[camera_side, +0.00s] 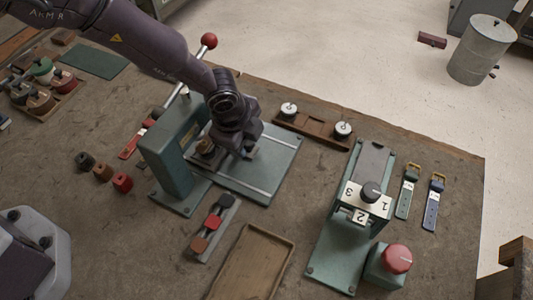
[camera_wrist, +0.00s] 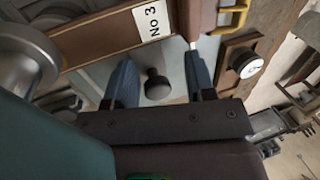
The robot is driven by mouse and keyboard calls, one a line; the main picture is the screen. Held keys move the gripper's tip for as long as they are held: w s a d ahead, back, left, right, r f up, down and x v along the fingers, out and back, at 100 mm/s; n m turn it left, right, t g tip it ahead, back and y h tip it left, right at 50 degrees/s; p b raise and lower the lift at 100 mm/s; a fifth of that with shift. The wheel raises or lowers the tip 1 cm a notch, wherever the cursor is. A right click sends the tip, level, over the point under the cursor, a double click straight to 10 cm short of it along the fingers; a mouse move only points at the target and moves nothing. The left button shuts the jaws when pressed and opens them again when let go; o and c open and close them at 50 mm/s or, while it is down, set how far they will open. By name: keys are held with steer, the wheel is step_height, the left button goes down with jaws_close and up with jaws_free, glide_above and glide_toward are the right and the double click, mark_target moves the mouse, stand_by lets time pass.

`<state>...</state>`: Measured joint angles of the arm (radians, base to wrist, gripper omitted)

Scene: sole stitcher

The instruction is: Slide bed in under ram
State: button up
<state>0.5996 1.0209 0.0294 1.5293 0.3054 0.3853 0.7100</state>
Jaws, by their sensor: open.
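The green press (camera_side: 168,155) stands left of centre on the bench, with a red-balled lever (camera_side: 208,41). Its green base plate (camera_side: 275,160) carries pale rails. My gripper (camera_side: 243,150) is low over this plate, just right of the press column, and hides much of the bed and ram area. In the wrist view my gripper (camera_wrist: 161,88) is open, with one blue-grey finger on each side of a black knob (camera_wrist: 156,84); gaps show on both sides. Beyond the knob is a brown bed part (camera_wrist: 105,36) with a "No 3" label. A round metal part (camera_wrist: 25,60), perhaps the ram, is at left.
A wooden holder (camera_side: 315,131) with two white-topped spools lies behind the plate. A numbered device (camera_side: 360,205) with a red button (camera_side: 397,258) stands at right. A row of coloured blocks (camera_side: 212,227) and an empty wooden tray (camera_side: 252,262) lie in front.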

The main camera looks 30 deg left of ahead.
steer(key=shift+v, duration=1.15)
steer(key=shift+w+a+r, duration=0.1)
steer(key=shift+r, duration=0.45)
steer(key=shift+a+r, duration=0.15)
steer(key=shift+r, duration=0.4)
steer(key=shift+d+r, duration=0.1)
steer(key=shift+r, duration=0.75)
steer(key=d, duration=1.2)
steer(key=shift+d, duration=0.4)
